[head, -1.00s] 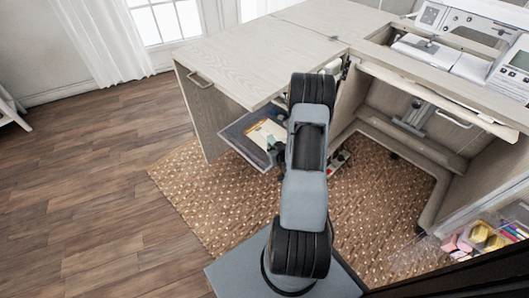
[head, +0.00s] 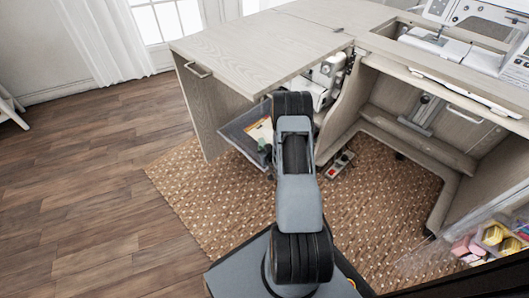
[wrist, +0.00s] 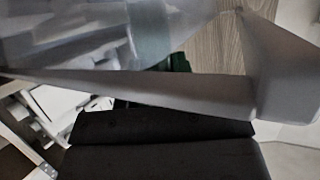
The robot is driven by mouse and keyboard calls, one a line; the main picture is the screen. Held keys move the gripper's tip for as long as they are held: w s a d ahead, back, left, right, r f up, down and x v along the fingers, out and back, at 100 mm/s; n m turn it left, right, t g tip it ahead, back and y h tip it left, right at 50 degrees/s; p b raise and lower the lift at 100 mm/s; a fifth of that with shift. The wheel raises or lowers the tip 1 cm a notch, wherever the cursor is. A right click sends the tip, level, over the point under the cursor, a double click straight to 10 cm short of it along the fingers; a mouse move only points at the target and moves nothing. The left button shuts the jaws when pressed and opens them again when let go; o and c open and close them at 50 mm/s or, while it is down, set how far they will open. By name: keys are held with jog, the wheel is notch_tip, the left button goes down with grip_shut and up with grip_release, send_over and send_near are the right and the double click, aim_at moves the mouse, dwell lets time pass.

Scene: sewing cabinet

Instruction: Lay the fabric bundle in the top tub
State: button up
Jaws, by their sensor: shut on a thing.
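My gripper (wrist: 160,135) shows in the wrist view as dark fingers at the bottom; in the head view my own arm hides it. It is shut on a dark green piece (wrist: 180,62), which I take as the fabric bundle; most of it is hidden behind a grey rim. The top tub (head: 228,132) is a grey tray under the left tabletop, with pale and orange flat items inside. In the wrist view its grey rim (wrist: 200,94) and corner cross close in front of the camera, between it and the green piece. Whether bundle and tub touch, I cannot tell.
The light wood tabletop (head: 255,50) overhangs the tub. A cabinet door panel (head: 205,115) stands to its left. A white machine (head: 328,75) sits just right of the tub. A red-and-white device (head: 340,164) lies on the woven rug (head: 190,190). The wooden floor at left is clear.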

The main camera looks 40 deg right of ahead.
jog(key=shift+f, duration=0.1)
jog(key=o, duration=0.9)
